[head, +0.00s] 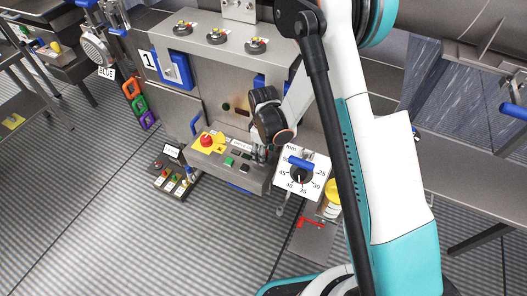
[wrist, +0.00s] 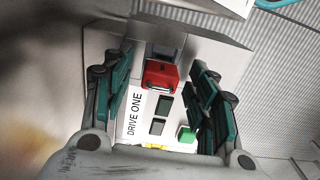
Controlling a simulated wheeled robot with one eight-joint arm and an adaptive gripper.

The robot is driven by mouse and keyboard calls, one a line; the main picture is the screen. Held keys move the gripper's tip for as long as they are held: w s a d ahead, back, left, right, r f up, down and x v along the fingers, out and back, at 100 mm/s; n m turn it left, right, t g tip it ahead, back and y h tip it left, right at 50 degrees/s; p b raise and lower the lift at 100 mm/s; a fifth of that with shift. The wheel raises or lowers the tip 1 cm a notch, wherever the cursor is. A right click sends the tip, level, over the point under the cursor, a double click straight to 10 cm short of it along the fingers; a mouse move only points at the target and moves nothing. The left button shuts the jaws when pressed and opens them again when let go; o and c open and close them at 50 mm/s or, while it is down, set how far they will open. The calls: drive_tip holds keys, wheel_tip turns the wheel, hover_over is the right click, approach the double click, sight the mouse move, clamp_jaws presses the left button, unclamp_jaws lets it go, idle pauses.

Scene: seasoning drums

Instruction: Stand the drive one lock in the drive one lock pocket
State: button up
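In the head view my gripper (head: 261,153) is low over the right end of the control panel (head: 222,166); the arm hides the red piece there.
The panel carries a red stop button on yellow (head: 207,140) and a green button (wrist: 187,135). A dial box (head: 300,175) and a yellow-lidded jar (head: 331,195) stand close at right. Orange, green (head: 139,105) and purple rings hang at left.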

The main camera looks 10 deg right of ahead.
drive_tip(key=shift+r, duration=0.1)
wheel_tip(320, 180, up, 12)
idle(0.5)
idle(0.5)
